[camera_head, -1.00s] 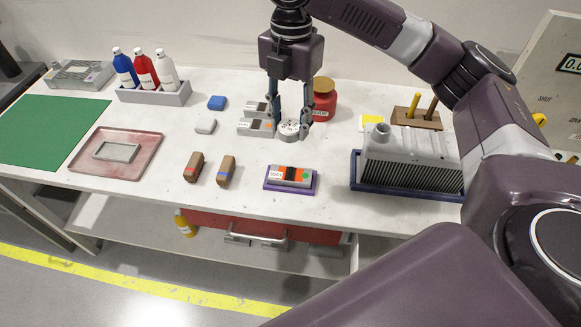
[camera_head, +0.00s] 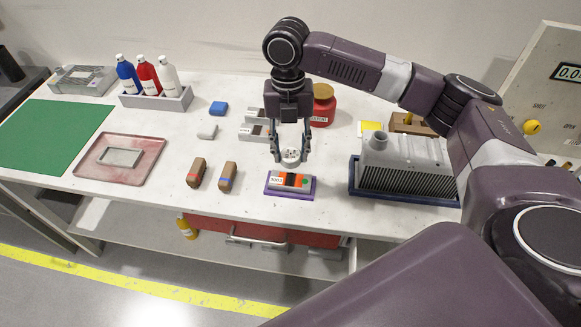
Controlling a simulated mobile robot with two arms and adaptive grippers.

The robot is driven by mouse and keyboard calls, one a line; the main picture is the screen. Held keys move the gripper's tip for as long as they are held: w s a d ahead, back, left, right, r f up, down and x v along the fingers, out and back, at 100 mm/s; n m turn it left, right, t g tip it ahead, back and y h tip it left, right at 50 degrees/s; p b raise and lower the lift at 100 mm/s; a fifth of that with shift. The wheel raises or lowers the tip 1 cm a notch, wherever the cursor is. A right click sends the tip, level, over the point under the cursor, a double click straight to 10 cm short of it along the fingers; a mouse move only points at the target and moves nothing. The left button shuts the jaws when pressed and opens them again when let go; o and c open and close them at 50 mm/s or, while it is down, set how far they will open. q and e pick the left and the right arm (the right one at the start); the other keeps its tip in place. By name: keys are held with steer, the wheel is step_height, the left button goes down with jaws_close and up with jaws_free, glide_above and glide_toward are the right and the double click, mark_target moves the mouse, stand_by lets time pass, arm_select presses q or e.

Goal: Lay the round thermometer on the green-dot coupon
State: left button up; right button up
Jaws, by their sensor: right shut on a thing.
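The round thermometer (camera_head: 291,155) is a small pale disc with dark marks on its face. My right gripper (camera_head: 291,159) is shut on it, one finger on each side, and holds it just behind and above the purple holder (camera_head: 272,191). A coupon (camera_head: 290,179) lies in that holder, with a white label, orange and black patches and a small green mark near its right end. The thermometer appears apart from the coupon. My left gripper is not in view.
Other grey coupons (camera_head: 250,133) lie behind the gripper, close to a red jar (camera_head: 323,108). Two brown blocks (camera_head: 227,176) stand to the left. A finned grey housing (camera_head: 405,165) in a blue tray is to the right.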

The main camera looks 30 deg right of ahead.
mark_target(291, 180)
step_height(291, 180, down, 8)
steer(key=shift+r+p, duration=0.25)
steer(key=shift+p, duration=0.2)
steer(key=o, duration=1.2)
steer(key=shift+f, duration=0.15)
steer(key=r, duration=0.4)
steer(key=r+b, duration=0.1)
steer(key=r, duration=0.3)
steer(key=w+r+b, duration=0.1)
steer(key=r, duration=0.3)
steer(key=shift+r, duration=0.15)
